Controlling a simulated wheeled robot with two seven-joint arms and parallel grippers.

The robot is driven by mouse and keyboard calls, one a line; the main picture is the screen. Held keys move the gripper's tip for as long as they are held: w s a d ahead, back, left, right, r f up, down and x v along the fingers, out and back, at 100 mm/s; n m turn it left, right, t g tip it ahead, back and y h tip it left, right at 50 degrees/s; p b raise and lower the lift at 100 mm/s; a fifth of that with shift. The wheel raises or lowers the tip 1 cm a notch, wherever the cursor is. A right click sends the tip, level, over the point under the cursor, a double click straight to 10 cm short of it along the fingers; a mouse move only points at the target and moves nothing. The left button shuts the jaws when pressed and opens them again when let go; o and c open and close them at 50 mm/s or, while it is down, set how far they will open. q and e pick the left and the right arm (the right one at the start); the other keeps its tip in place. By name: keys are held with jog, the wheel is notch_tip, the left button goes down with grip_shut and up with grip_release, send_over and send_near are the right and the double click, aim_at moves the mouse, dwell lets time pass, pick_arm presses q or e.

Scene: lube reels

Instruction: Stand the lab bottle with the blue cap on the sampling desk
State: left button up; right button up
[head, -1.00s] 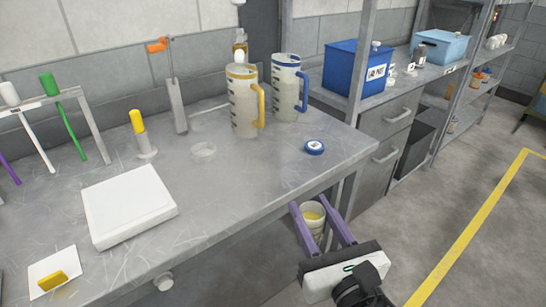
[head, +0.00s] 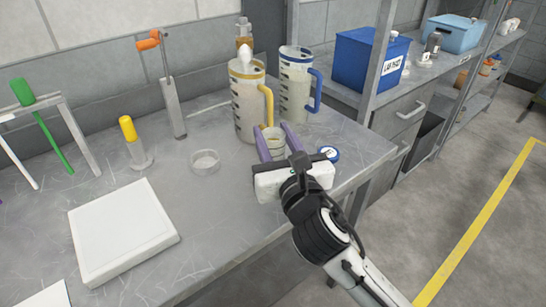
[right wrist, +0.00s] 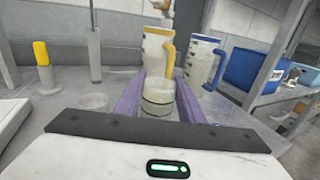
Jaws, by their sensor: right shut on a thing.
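My right gripper (head: 273,132) is shut on a small clear open-topped vessel, seemingly the lab bottle (head: 273,145). It is roughly upright over the grey sampling desk (head: 225,215), in front of the yellow-handled jug. The bottle also shows between the purple fingers in the right wrist view (right wrist: 158,107). Its lower end is hidden by my gripper, so I cannot tell whether it touches the desk. No cap shows on it. A blue cap (head: 329,153) lies on the desk just right of the gripper. My left gripper is out of view.
A yellow-handled jug (head: 247,105) and a blue-handled jug (head: 293,85) stand close behind the bottle. A clear dish (head: 205,161) and a white flat device (head: 122,230) are to the left. The desk between the device and my gripper is clear.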

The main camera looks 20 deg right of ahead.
aim_at(276, 159)
notch_tip(276, 159, down, 4)
jog(key=shift+f+b, duration=0.1)
jog(key=shift+b, duration=0.5)
jog(key=o, duration=1.1)
jog(key=s, duration=1.1)
jog(key=shift+a+b, duration=0.25)
jog(key=shift+b, duration=0.1)
jog(key=shift+s, duration=0.45)
